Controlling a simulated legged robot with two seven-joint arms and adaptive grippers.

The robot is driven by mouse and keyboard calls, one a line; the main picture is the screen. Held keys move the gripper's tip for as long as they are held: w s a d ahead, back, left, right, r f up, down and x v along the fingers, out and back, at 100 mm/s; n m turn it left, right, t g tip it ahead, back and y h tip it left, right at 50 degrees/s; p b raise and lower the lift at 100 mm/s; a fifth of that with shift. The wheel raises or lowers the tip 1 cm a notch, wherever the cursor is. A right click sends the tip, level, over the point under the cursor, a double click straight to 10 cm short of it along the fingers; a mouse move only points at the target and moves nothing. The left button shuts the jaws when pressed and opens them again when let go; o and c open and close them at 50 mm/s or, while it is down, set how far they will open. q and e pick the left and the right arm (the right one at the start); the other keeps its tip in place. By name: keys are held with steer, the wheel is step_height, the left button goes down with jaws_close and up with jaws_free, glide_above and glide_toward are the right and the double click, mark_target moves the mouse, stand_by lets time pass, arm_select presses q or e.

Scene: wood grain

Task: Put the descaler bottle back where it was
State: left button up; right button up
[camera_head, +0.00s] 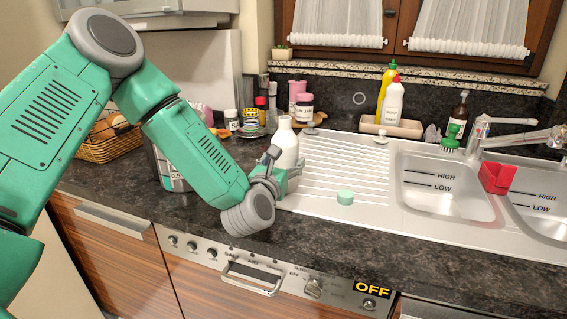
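A plain white bottle (286,142) stands upright at the left edge of the steel drainboard; I see no label on it, so I cannot confirm it is the descaler. My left gripper (283,168) is at its lower body, with fingers on both sides that appear closed on it. The gripper hides the bottle's base, so I cannot tell if it touches the surface. A small pale green cap (345,197) lies on the drainboard to the right. My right gripper is out of view.
A beige tray (413,130) behind the sink holds a yellow bottle (387,88) and a white bottle with a red cap (393,103). Jars (303,107) stand behind the gripper. A red holder (497,178) sits between the basins. The drainboard's middle (350,165) is mostly clear.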

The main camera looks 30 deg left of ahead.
arm_select(q)
steer(key=shift+a, duration=0.1)
steer(key=shift+s+d, duration=0.15)
steer(key=shift+d, duration=0.25)
steer(key=v, duration=1.1)
steer(key=shift+a+b, duration=0.15)
steer(key=shift+b, duration=0.25)
steer(key=shift+s+d+r, duration=0.1)
steer(key=shift+s+d, duration=0.2)
steer(key=shift+d, duration=0.05)
steer(key=shift+a, duration=0.15)
